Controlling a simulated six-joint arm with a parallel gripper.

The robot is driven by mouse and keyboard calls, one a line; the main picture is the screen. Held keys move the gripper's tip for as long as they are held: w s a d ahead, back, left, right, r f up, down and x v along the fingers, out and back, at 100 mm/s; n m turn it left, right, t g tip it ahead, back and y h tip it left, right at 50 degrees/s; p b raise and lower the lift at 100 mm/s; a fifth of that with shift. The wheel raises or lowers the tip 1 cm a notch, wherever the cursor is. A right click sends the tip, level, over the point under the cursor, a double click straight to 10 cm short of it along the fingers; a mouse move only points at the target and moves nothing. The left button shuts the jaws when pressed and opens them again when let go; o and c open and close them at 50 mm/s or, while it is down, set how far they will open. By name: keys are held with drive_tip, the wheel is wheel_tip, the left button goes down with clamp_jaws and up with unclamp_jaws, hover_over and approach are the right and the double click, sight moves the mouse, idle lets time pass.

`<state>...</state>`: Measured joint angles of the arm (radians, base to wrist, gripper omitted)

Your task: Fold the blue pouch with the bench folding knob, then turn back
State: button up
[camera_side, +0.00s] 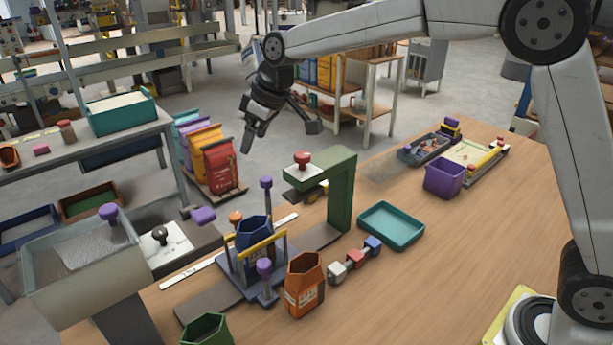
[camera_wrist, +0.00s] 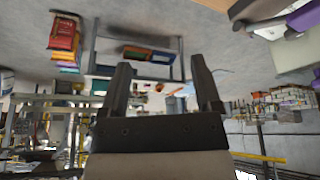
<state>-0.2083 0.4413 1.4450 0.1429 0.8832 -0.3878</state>
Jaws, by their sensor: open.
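The blue pouch (camera_side: 254,232) stands upright, its top open, in a grey fixture (camera_side: 240,275) with yellow bars on the bench. Purple knobs (camera_side: 266,183) and an orange knob (camera_side: 236,217) stand around this fixture. A red knob (camera_side: 303,159) tops the green press post behind it, and a black knob (camera_side: 160,235) sits on a white plate to the left. I cannot tell which is the folding knob. My gripper (camera_side: 247,140) hangs in the air above and behind the pouch, apart from everything. In the wrist view its two fingers (camera_wrist: 162,78) are spread and empty.
An orange pouch (camera_side: 304,284), a green pouch (camera_side: 207,330), small blocks (camera_side: 354,260), a teal tray (camera_side: 391,226) and a purple bin (camera_side: 444,177) are on the bench. A grey hopper (camera_side: 85,260) stands left. Coloured sacks (camera_side: 219,165) stand behind. The right bench is largely clear.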

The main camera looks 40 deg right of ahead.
drive_tip(key=w+a, duration=0.2)
drive_tip(key=a, duration=0.1)
approach(235, 215)
drive_tip(key=f, duration=0.1)
drive_tip(key=shift+w+f+n, duration=0.15)
drive_tip(key=shift+w+n, duration=0.05)
drive_tip(key=shift+n, duration=0.2)
drive_tip(key=shift+f, duration=0.1)
drive_tip(key=shift+x, duration=3.75)
drive_tip(key=shift+a, duration=0.1)
drive_tip(key=shift+c, duration=0.2)
clamp_jaws()
